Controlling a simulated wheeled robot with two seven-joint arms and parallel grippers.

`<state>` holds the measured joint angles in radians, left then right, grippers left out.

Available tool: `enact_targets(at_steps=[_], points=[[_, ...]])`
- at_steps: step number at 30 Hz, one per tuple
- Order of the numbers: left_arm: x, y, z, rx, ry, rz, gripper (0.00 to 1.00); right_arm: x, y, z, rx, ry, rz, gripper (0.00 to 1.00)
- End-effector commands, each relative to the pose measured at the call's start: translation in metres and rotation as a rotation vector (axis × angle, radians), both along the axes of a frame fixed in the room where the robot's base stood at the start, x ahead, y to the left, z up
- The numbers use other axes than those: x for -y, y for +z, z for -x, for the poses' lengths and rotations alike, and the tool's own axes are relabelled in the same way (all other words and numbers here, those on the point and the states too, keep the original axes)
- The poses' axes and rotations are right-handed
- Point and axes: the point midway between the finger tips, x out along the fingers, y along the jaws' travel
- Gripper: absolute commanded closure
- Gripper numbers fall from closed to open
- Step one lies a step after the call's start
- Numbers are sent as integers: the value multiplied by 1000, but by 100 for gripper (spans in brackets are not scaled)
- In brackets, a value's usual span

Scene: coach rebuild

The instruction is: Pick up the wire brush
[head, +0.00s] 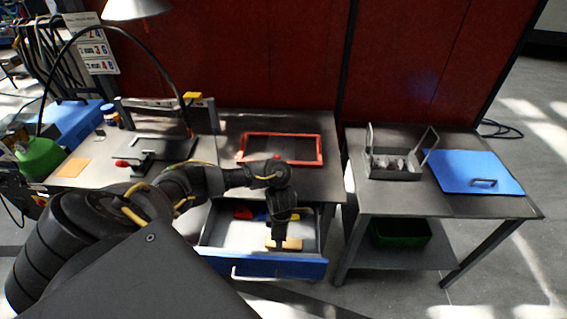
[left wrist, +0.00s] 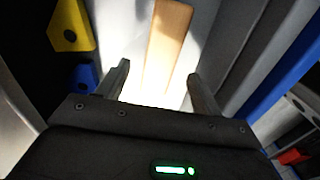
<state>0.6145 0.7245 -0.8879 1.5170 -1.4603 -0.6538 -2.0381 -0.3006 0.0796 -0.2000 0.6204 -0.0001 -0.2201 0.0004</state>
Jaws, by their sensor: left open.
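The wire brush, seen as a light wooden bar (head: 292,244), lies in the open drawer (head: 222,240) near its blue front. Its wooden length also shows in the left wrist view (left wrist: 168,38), where its near end fades into bright glare. I cannot make out bristles. My left gripper (head: 280,240) reaches down into the drawer at the brush. In the left wrist view the two fingers of the gripper (left wrist: 158,78) stand apart, with the wood between and beyond them. I cannot tell whether they touch it. My right gripper is not in view.
Yellow (left wrist: 72,26) and blue (left wrist: 82,78) pieces and a red piece (head: 243,213) lie in the drawer. An orange-red frame (head: 240,148) is on the bench above. A metal caddy (head: 392,174) and blue lid (head: 462,170) stand on the right table.

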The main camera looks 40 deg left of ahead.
Motion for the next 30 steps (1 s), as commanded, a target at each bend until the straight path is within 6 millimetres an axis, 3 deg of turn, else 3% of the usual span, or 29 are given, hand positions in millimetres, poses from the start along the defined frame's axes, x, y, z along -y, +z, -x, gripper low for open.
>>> enact_targets(at_steps=[4, 13, 22, 30], points=[[1, -6, 0, 0, 0, 1, 34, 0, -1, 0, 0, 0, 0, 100], [1, -45, 0, -2, 2, 1, 34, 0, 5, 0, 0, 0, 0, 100], [1, -51, -1, 2, -1, 1, 34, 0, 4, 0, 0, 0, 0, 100], [1, -51, -1, 2, -1, 1, 66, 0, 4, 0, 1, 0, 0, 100]])
